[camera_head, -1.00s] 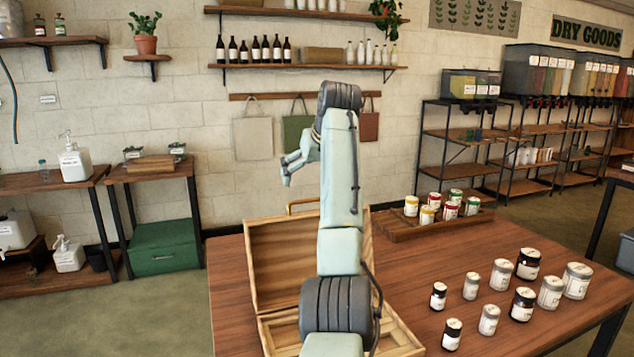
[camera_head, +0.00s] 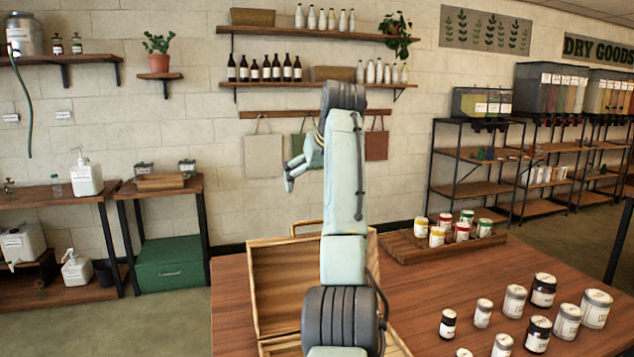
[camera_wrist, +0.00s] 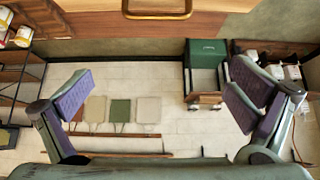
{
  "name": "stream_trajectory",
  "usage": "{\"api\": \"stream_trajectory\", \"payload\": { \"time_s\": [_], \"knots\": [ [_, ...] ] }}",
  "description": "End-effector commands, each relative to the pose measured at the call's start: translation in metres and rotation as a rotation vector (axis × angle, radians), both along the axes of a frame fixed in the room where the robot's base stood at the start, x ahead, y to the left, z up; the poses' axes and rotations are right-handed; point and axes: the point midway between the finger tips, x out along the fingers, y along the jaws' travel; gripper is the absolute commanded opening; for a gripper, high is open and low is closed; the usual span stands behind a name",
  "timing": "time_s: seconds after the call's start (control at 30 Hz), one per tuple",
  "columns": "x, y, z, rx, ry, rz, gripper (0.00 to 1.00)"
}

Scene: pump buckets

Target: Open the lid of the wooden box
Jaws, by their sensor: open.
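The wooden box stands on the brown table, partly hidden behind my arm. Its light wood lid (camera_head: 282,285) stands raised, with its inner side facing me in the head view. A brass handle (camera_head: 307,226) shows at the lid's top edge; it also shows at the top of the wrist view (camera_wrist: 157,14). Only a little of the box's lower part (camera_head: 280,347) is visible at the bottom of the head view. My gripper (camera_head: 292,173) is above the lid in the picture. In the wrist view my gripper (camera_wrist: 158,90) is open and empty, its fingers apart from the handle.
Several jars (camera_head: 543,290) stand on the table (camera_head: 440,275) at right. A wooden tray (camera_head: 400,248) with several small cans lies behind them. Wall shelves (camera_head: 320,85) hold bottles.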

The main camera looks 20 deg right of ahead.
Motion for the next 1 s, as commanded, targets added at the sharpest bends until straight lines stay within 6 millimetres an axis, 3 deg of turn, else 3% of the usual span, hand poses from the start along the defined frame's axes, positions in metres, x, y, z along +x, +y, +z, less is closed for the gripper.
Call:
{"api": "stream_trajectory", "payload": {
  "time_s": [0.23,0.7,1.0],
  "knots": [
    [-0.008,-0.001,0.011,-0.001,-0.002,-0.001,1.00],
    [-0.065,-0.005,0.083,-0.002,-0.002,-0.003,1.00],
    [-0.075,-0.004,0.094,0.000,0.001,0.000,1.00]
  ]
}}
